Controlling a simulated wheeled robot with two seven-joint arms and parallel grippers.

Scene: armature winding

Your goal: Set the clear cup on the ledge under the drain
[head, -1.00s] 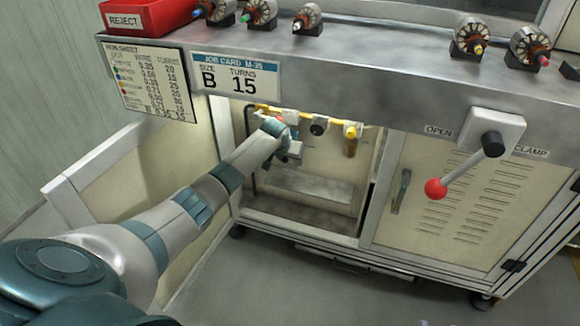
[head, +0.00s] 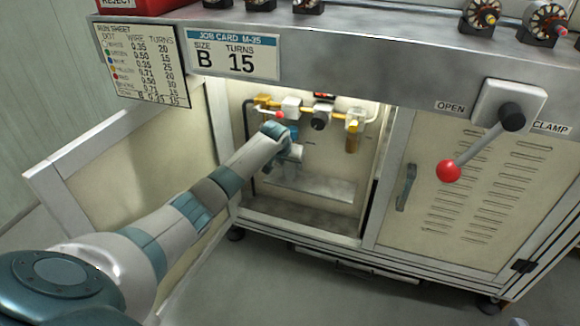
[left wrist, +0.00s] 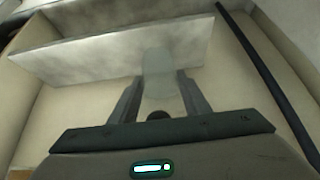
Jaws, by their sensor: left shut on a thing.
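My left gripper (head: 290,165) reaches into the open cabinet bay below the bench. In the left wrist view the gripper (left wrist: 160,92) is shut on the clear cup (left wrist: 160,72), a pale see-through shape between the fingers. The cup is too faint to make out in the head view. The grey metal ledge (head: 318,186) runs across the bay below the air fittings; it also shows in the left wrist view (left wrist: 95,52), with the cup overlapping its lower edge. I cannot tell whether they touch. An amber bowl (head: 352,140) hangs at the right fitting; the drain itself is not clear.
The cabinet's left door (head: 135,165) stands open beside my arm. A yellow pipe with fittings (head: 292,104) crosses the bay's top. A black hose (left wrist: 265,85) runs at right in the wrist view. The right door (head: 460,190) is shut. A red-knobbed lever (head: 449,171) juts out.

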